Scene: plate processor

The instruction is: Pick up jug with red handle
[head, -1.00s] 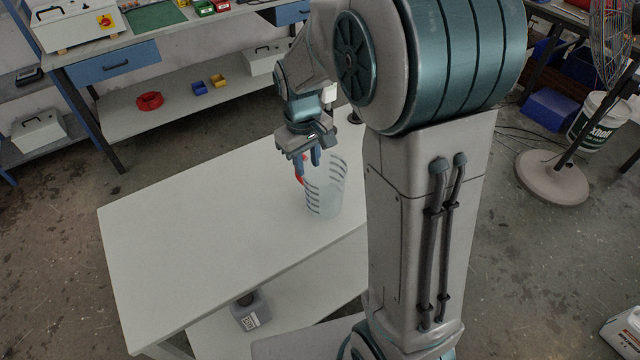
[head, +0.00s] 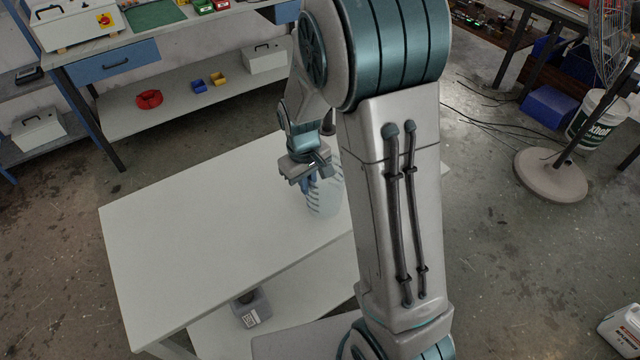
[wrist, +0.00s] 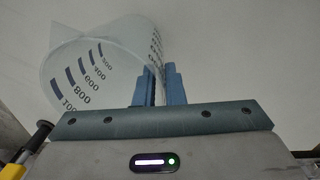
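The jug (head: 326,196) is a clear, tapered measuring jug with dark volume marks. It stands upright on the white table in the head view, partly behind my gripper and arm. Its marked wall (wrist: 95,70) fills the upper left of the wrist view.
The white table (head: 190,235) is otherwise clear on its left side. A grey container (head: 251,309) sits on its lower shelf. A fan base (head: 552,175) is at right.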

